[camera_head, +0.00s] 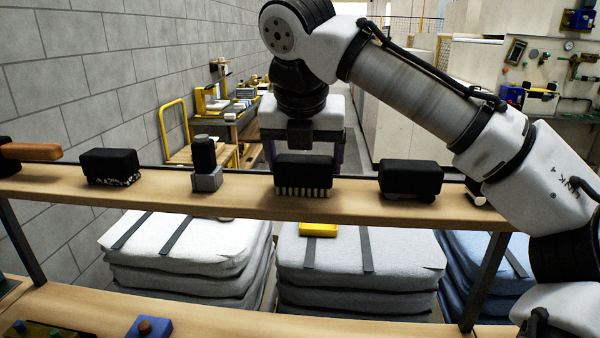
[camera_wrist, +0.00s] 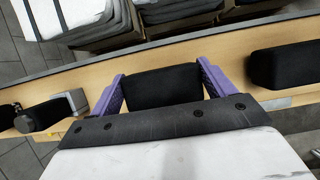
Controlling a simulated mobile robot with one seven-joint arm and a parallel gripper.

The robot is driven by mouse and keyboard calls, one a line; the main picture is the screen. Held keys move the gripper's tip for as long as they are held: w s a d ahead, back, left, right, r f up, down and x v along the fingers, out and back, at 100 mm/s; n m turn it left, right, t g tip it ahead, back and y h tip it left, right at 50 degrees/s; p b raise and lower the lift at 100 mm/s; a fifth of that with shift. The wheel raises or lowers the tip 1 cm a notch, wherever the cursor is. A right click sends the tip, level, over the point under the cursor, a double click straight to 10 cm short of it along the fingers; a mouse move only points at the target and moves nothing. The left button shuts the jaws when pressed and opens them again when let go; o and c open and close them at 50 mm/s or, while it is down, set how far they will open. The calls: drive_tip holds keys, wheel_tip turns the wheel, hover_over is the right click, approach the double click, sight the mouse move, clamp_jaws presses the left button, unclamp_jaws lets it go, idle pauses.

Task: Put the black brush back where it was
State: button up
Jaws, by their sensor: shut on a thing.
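The black brush (camera_head: 304,172), a dark block with a row of pale bristles below, is upright at the middle of the raised wooden shelf (camera_head: 245,206). My gripper (camera_head: 304,158) reaches it from behind and above, with its purple fingers shut on the brush's two ends. In the wrist view the brush's black back (camera_wrist: 163,88) fills the space between the fingers (camera_wrist: 160,90). The bristles are at shelf level; I cannot tell whether they touch the wood. The bristles are hidden in the wrist view.
Left of the brush stand a black cylinder on a grey block (camera_head: 207,180) and a black block with a speckled underside (camera_head: 110,167). A similar black block (camera_head: 411,178) stands to the right. A wooden handle (camera_head: 30,152) is at far left. Stacked sacks (camera_head: 360,262) lie below.

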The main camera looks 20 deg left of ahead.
drive_tip(key=shift+s+d+r, duration=0.1)
drive_tip(key=shift+r, duration=0.05)
drive_tip(key=shift+f, duration=0.2)
drive_tip(key=o, duration=1)
drive_tip(key=shift+c, duration=0.2)
drive_tip(key=p+v, duration=0.2)
drive_tip(key=v, duration=1)
drive_tip(key=shift+r, duration=0.15)
